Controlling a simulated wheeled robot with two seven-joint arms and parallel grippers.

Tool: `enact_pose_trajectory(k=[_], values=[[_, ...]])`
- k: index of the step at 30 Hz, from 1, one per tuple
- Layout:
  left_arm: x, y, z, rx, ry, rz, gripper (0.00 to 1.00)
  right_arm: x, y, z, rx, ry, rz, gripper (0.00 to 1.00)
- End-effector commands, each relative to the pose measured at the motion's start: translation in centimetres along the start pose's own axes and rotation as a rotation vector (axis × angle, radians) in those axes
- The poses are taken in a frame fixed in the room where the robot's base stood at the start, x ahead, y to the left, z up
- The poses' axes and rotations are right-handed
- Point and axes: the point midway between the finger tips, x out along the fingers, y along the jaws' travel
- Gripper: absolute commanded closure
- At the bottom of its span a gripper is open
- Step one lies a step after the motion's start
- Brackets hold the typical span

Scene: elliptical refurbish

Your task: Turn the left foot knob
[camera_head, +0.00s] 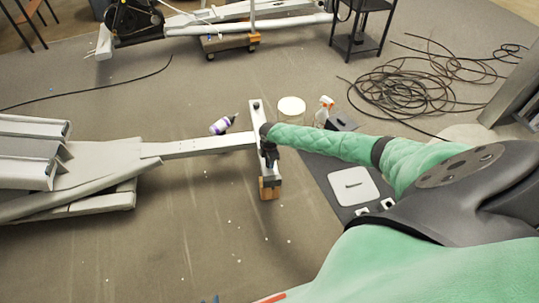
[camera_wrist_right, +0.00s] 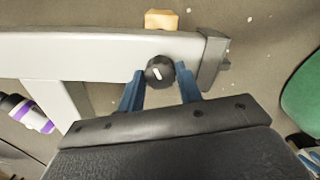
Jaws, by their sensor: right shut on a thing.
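The foot knob (camera_wrist_right: 160,71) is a round black knob with a white mark, on the side of the machine's pale foot bar (camera_wrist_right: 100,47) near its dark end cap. In the right wrist view my right gripper (camera_wrist_right: 161,80) has its two blue fingers on either side of the knob, shut on it. In the head view my right arm, in a green sleeve, reaches in from the right to the foot bar (camera_head: 257,120), and the gripper (camera_head: 268,150) is small and dark there. The knob is too small to make out in that view. My left gripper is not in view.
A purple and white bottle (camera_head: 221,125) lies beside the machine's beam (camera_head: 205,146). A wooden block (camera_head: 269,188) is under the foot bar's near end. A dark mat with a white lid (camera_head: 354,186) lies right. Coiled black cables (camera_head: 420,88) lie behind. Floor in front is mostly clear.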

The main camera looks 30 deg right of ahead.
Motion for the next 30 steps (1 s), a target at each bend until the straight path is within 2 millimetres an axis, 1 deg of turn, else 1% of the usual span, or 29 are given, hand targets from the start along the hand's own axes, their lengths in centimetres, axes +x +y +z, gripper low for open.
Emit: enact_pose_trajectory(k=[7,21,22,23,24,25,30], values=[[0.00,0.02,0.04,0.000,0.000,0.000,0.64,-0.02,0.01,0.01,-0.063,0.000,0.000,0.88],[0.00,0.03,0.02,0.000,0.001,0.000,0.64,-0.03,0.01,-0.01,-0.075,0.000,0.000,0.88],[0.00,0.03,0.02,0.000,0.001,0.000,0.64,-0.03,0.01,-0.01,-0.075,0.000,0.000,0.61],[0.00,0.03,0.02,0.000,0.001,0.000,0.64,-0.03,0.01,-0.01,-0.075,0.000,0.000,0.55],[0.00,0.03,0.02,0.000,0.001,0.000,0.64,-0.03,0.01,-0.01,-0.074,0.000,0.000,0.48],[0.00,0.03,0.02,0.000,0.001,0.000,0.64,-0.03,0.01,-0.01,-0.074,0.000,0.000,0.43],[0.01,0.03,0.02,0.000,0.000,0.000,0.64,-0.02,0.01,-0.01,-0.074,0.000,0.000,0.43]])
